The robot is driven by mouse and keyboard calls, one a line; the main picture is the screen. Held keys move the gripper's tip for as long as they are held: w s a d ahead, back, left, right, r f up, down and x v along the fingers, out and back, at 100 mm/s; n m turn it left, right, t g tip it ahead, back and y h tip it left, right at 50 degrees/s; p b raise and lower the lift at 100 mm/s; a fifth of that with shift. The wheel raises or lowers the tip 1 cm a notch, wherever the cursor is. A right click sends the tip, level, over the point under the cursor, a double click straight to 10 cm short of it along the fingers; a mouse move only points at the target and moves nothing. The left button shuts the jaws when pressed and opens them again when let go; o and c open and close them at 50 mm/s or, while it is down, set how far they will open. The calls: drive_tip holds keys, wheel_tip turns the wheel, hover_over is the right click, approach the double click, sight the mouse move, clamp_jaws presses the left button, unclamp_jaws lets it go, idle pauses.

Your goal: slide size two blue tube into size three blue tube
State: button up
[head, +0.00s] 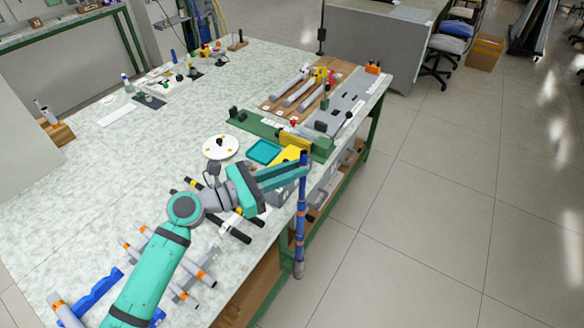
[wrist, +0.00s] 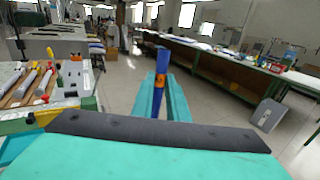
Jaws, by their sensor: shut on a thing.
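My gripper (head: 302,169) is shut on a long blue tube (head: 301,198), out past the right edge of the table. The tube hangs nearly upright, with its top just above the fingers and its lower end well below the tabletop. It has orange bands and a grey bottom end. In the wrist view the blue tube (wrist: 162,62) stands between the teal fingers (wrist: 160,95), with an orange mark at the grip. I cannot tell its size, or whether it is one tube or several joined. No separate blue tube is clearly recognisable.
Grey tubes with orange bands (head: 201,276) and a blue bracket (head: 98,290) lie on the near table (head: 75,205). A green fixture (head: 262,127), a white disc (head: 220,147) and a teal tray (head: 263,152) stand beyond my gripper. The floor right of the table is clear.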

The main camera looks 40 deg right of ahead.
drive_tip(key=shift+f, duration=0.45)
drive_tip(key=o, duration=0.9)
drive_tip(key=shift+a, duration=0.1)
drive_tip(key=w+a, duration=0.1)
drive_tip(key=a, duration=0.9)
drive_tip(key=shift+w+a, duration=0.2)
drive_tip(key=shift+a, duration=0.1)
